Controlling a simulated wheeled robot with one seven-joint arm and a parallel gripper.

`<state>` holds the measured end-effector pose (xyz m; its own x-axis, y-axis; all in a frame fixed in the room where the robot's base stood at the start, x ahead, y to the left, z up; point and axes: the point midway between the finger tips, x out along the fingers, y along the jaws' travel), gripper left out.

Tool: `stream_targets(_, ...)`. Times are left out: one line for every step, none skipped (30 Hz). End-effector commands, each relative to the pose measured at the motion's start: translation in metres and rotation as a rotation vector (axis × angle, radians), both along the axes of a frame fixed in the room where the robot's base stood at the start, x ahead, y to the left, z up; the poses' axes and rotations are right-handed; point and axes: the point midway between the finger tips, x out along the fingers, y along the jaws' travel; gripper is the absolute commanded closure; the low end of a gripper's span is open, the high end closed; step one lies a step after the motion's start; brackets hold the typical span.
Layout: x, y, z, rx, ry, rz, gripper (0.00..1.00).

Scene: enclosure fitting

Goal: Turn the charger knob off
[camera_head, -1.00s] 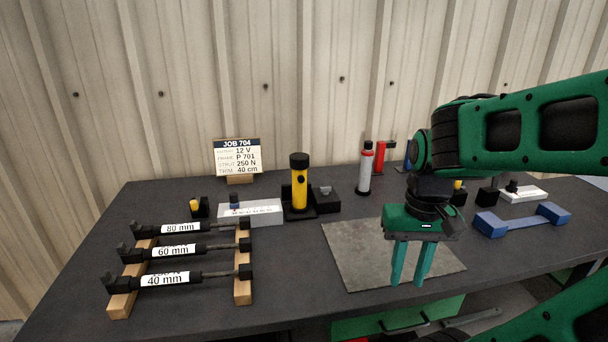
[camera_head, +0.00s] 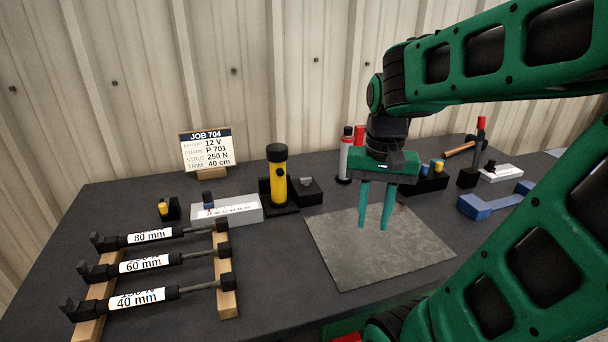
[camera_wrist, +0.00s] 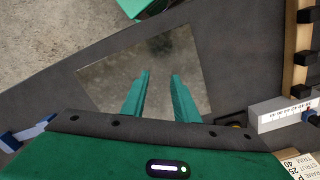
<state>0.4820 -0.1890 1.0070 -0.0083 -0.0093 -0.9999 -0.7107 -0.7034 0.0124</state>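My gripper (camera_head: 373,226) hangs above the grey mat with its two green fingers apart and nothing between them. In the wrist view the open fingers (camera_wrist: 161,75) point toward the mat. A black box with a small grey knob-like top (camera_head: 306,184) stands just right of the yellow torch (camera_head: 278,178); it may be the charger, but the knob's setting is too small to read. The torch stands upright in a black holder. My gripper is to the right of this box and apart from it.
A grey mat (camera_head: 370,265) lies clear below my gripper. A rack of labelled struts (camera_head: 145,267), a white scale block (camera_head: 240,209) and a job card (camera_head: 207,152) are left. A red-and-white canister (camera_head: 345,160) stands behind; a blue bracket (camera_head: 490,207) lies right.

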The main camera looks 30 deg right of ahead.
Motion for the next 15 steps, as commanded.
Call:
stream_targets(0.025,-0.006,0.010,-0.007,0.003,-0.075,0.73)
stream_targets(0.040,-0.009,0.016,-0.010,0.002,-0.124,0.73)
stream_targets(0.059,-0.012,0.023,-0.013,0.001,-0.191,0.73)
stream_targets(0.074,-0.015,0.027,-0.015,0.000,-0.241,0.73)
stream_targets(0.089,-0.017,0.032,-0.019,0.000,-0.292,0.73)
stream_targets(0.108,-0.020,0.037,-0.020,-0.002,-0.357,0.73)
stream_targets(0.123,-0.022,0.040,-0.021,-0.003,-0.406,0.73)
stream_targets(0.138,-0.023,0.043,-0.021,-0.005,-0.455,0.73)
stream_targets(0.157,-0.025,0.046,-0.022,-0.005,-0.521,0.73)
stream_targets(0.172,-0.027,0.048,-0.022,-0.007,-0.570,0.73)
stream_targets(0.186,-0.028,0.049,-0.021,-0.007,-0.617,0.73)
stream_targets(0.204,-0.029,0.051,-0.019,-0.010,-0.678,0.73)
stream_targets(0.217,-0.031,0.052,-0.017,-0.009,-0.723,0.73)
stream_targets(0.229,-0.032,0.052,-0.016,-0.010,-0.765,0.73)
stream_targets(0.244,-0.033,0.052,-0.014,-0.010,-0.817,0.73)
